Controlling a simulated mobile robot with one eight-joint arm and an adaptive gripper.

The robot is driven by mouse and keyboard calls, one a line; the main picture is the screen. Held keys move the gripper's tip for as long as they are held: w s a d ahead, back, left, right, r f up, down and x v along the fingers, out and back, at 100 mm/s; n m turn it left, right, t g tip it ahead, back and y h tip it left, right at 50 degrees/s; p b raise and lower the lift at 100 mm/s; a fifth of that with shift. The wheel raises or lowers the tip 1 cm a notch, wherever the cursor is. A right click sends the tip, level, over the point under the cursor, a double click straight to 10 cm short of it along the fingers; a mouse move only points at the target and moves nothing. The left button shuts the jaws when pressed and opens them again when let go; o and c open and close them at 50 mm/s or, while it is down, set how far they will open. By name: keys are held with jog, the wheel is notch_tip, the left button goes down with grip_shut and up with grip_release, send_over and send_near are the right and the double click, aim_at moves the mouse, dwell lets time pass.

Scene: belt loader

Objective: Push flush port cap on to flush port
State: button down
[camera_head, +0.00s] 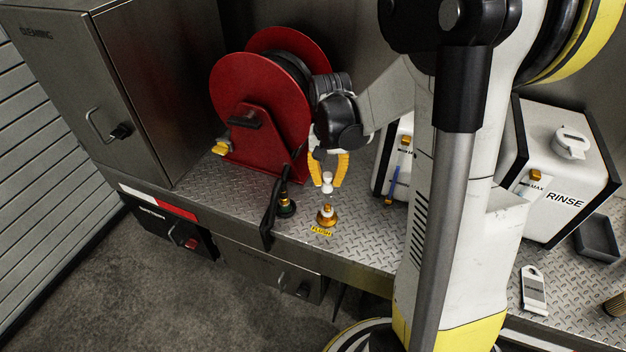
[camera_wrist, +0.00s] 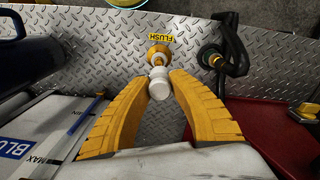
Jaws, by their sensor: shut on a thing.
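The flush port (camera_head: 326,215) is a brass-coloured fitting standing on the metal deck, with a yellow FLUSH label (camera_head: 321,231) in front of it. It also shows in the wrist view (camera_wrist: 158,53). My gripper (camera_head: 328,180) has yellow fingers and is shut on the white flush port cap (camera_head: 327,184). In the wrist view the cap (camera_wrist: 160,85) sits between the fingertips of my gripper (camera_wrist: 159,80). In the head view the cap is above the port with a visible gap. The cap's underside is hidden.
A black hose with its fitting (camera_head: 285,205) stands just left of the port. A red hose reel (camera_head: 262,110) is behind it. A white RINSE tank (camera_head: 560,170) is at the right. Bare tread-plate deck (camera_head: 365,235) lies right of the port.

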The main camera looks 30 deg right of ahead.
aim_at(328, 205)
jog(key=shift+s+d, duration=0.15)
jog(key=shift+d, duration=0.1)
jog(key=shift+a, duration=0.1)
jog(key=shift+f, duration=0.15)
notch_tip(328, 205, down, 6)
jog(key=b, duration=0.5)
jog(key=shift+f+b, duration=1.5)
jog(key=shift+b, duration=0.25)
dwell(0.6)
jog(key=c, duration=1.2)
grip_release()
